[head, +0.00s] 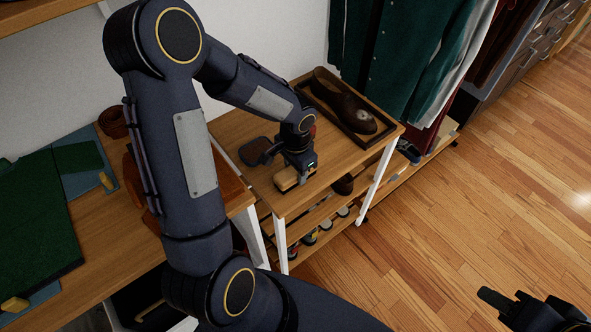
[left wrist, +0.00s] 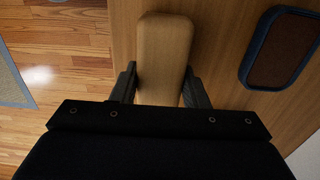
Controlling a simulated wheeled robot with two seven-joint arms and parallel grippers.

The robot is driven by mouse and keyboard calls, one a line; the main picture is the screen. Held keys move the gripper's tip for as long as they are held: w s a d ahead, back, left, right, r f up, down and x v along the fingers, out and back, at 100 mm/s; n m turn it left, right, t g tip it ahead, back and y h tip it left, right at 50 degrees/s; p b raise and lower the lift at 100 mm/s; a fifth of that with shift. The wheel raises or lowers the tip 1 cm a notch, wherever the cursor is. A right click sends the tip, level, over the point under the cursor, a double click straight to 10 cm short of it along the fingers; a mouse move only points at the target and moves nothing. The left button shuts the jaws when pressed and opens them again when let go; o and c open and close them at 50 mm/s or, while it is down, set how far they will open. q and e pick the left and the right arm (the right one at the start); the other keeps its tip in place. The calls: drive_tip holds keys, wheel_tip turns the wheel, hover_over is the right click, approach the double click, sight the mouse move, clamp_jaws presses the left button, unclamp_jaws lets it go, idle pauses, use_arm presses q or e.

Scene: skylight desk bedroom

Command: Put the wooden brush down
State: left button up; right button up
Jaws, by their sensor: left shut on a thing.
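The wooden brush (head: 287,180) is a pale block low over the front part of the small wooden table (head: 330,159). My left gripper (head: 294,176) points down at it and is shut on it. In the left wrist view the brush (left wrist: 163,55) lies lengthwise between the two fingers of my left gripper (left wrist: 160,88), over the wooden top. I cannot tell whether its underside touches the table. My right gripper (head: 528,306) is in the lower right corner over the floor, partly cut off; its finger opening is unclear.
A dark tray (head: 388,137) with a brown shoe (head: 346,105) stands at the back of the table. A dark blue-rimmed oval item (head: 255,151) lies left of the brush; it also shows in the wrist view (left wrist: 281,50). Clothes (head: 410,50) hang behind. Shelves below hold small items.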

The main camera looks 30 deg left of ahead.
use_arm(q)
drive_tip(key=shift+f, duration=0.25)
drive_tip(key=shift+f, duration=0.15)
drive_tip(key=o, duration=0.9)
wheel_tip(320, 180, up, 12)
drive_tip(key=p, duration=0.1)
drive_tip(key=shift+s+d+r+n+t+h, duration=0.7)
drive_tip(key=shift+s+r+n+t, duration=0.45)
drive_tip(key=shift+s, duration=1.7)
drive_tip(key=shift+s+d+r+n+t+h, duration=0.65)
drive_tip(key=shift+s+r+n, duration=0.55)
drive_tip(key=shift+s, duration=1.6)
drive_tip(key=shift+s+d+r+n+t+h, duration=0.75)
drive_tip(key=shift+s+r, duration=0.75)
drive_tip(key=shift+s, duration=1.35)
